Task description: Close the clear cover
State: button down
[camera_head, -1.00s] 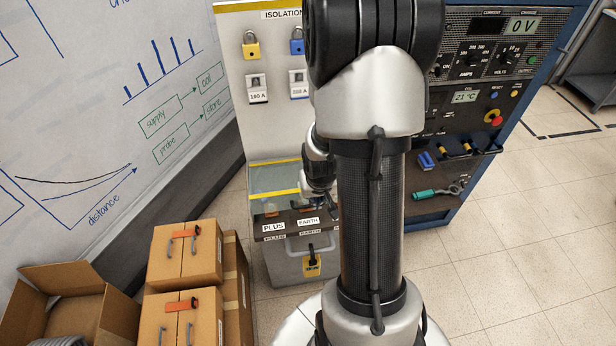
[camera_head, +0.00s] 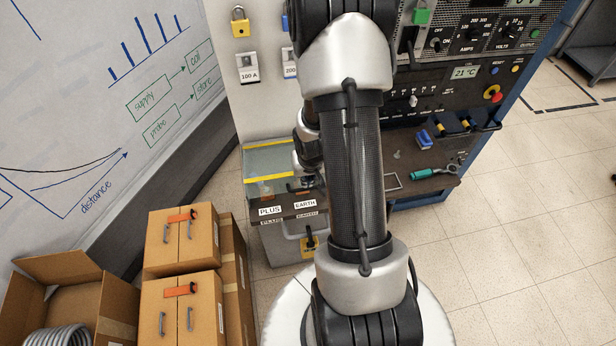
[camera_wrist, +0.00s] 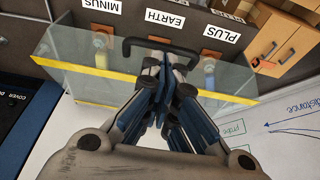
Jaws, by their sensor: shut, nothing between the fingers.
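The clear cover (camera_wrist: 82,58) is a see-through panel with a yellow strip along one edge, and it spans the wrist view. It also shows in the head view (camera_head: 262,162), left of my arm and above the labelled terminal box. A black bar handle (camera_wrist: 160,43) shows by its middle. My gripper (camera_wrist: 165,72) is shut and empty, with its fingers over the cover's middle close to the handle; I cannot tell whether they touch. Terminals show through the panel beside the PLUS (camera_wrist: 221,33) and MINUS (camera_wrist: 98,4) labels. My arm hides the cover's right part in the head view.
Stacked cardboard boxes (camera_head: 181,246) and an open box (camera_head: 62,275) stand at the left. A control panel (camera_head: 462,95) and a shelf with a green-handled tool (camera_head: 424,174) are at the right.

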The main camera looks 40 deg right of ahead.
jog(key=shift+b+x, duration=0.55)
jog(key=shift+x, duration=1.25)
jog(key=f+b, duration=0.4)
jog(key=f, duration=0.1)
jog(key=s+f+b, duration=0.1)
jog(key=f+b, duration=0.1)
jog(key=b, duration=0.1)
jog(key=shift+a+f, duration=0.3)
jog(key=shift+r, duration=0.1)
